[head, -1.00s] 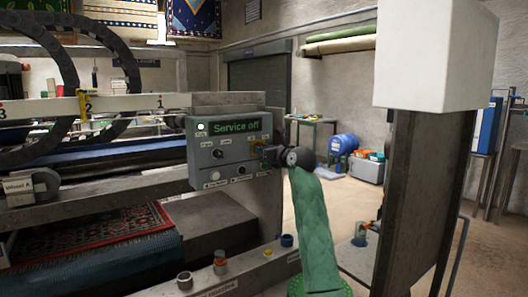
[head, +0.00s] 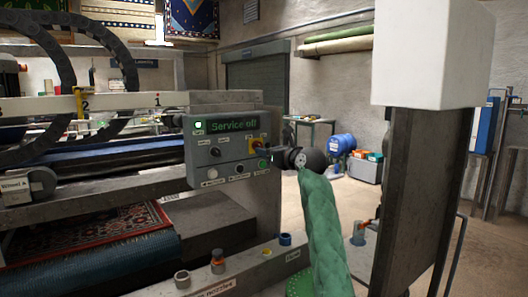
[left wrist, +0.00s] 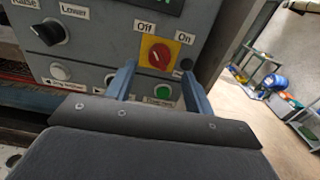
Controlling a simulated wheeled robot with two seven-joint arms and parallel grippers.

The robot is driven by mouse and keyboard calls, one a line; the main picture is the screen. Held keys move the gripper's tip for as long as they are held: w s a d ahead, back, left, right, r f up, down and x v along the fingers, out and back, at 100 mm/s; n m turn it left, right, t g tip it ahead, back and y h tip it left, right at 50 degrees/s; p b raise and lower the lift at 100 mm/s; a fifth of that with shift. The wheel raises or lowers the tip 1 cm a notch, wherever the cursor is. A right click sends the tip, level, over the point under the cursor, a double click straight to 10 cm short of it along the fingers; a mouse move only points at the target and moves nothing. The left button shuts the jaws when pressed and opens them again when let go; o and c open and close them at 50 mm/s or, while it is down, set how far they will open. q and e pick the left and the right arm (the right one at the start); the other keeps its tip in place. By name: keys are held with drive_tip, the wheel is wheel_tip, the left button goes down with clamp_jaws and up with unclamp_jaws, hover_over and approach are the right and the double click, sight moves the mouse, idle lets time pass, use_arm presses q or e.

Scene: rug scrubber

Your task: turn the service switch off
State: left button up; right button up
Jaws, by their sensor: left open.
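The control panel (head: 226,150) has a lit display (head: 234,124) that reads "Service off". The service switch is a red knob on a yellow plate (head: 257,144); in the left wrist view the red knob (left wrist: 159,56) sits below the "Off" and "On" labels. My left gripper (left wrist: 158,80) is open and empty, its blue-grey fingers on either side of the line to the knob and short of it in that view. In the head view the black wrist end of my left arm is right of the panel. My right gripper is not in view.
Beside the switch are a green button (left wrist: 163,91) and a black Raise/Lower knob (left wrist: 50,32). A patterned rug (head: 95,232) lies on the machine at left. A dark post (head: 420,200) stands at right. Open floor lies behind, with a blue drum (head: 342,146).

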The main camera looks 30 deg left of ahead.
use_arm(q)
drive_tip(key=v, duration=0.3)
drive_tip(key=shift+s+d, duration=0.1)
drive_tip(key=shift+d, duration=0.05)
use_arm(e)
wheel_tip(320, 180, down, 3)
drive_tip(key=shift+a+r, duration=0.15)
